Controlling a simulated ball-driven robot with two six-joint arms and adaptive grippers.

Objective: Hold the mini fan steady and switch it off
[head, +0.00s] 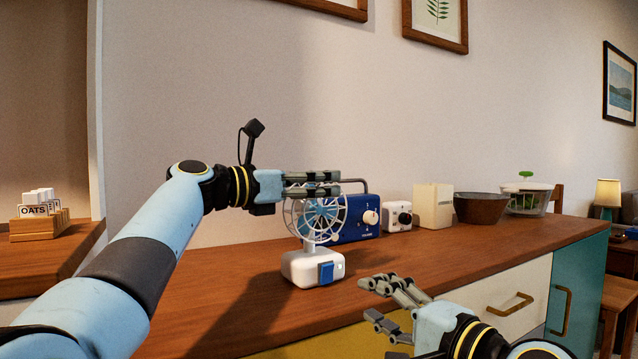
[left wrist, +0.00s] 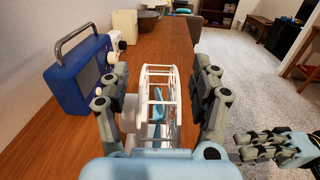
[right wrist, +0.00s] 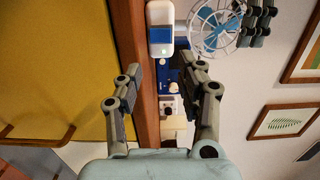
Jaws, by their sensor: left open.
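The mini fan (head: 311,265) stands upright on the wooden counter, with a white base, a blue switch (head: 326,272) on the front and a round wire cage (head: 313,217). A small light shows beside the switch. My left gripper (head: 325,184) is at the top of the cage; in the left wrist view its open fingers (left wrist: 160,105) stand on both sides of the cage (left wrist: 158,85). Contact is unclear. My right gripper (head: 385,303) is open and empty, in front and right of the base. The right wrist view shows the base (right wrist: 160,15) beyond its parted fingers (right wrist: 165,85).
Behind the fan stand a blue radio (head: 358,222), a small white device (head: 398,217), a cream box (head: 433,207) and a brown bowl (head: 481,208). The counter (head: 210,300) left of the fan is clear. An oats rack (head: 40,225) sits far left.

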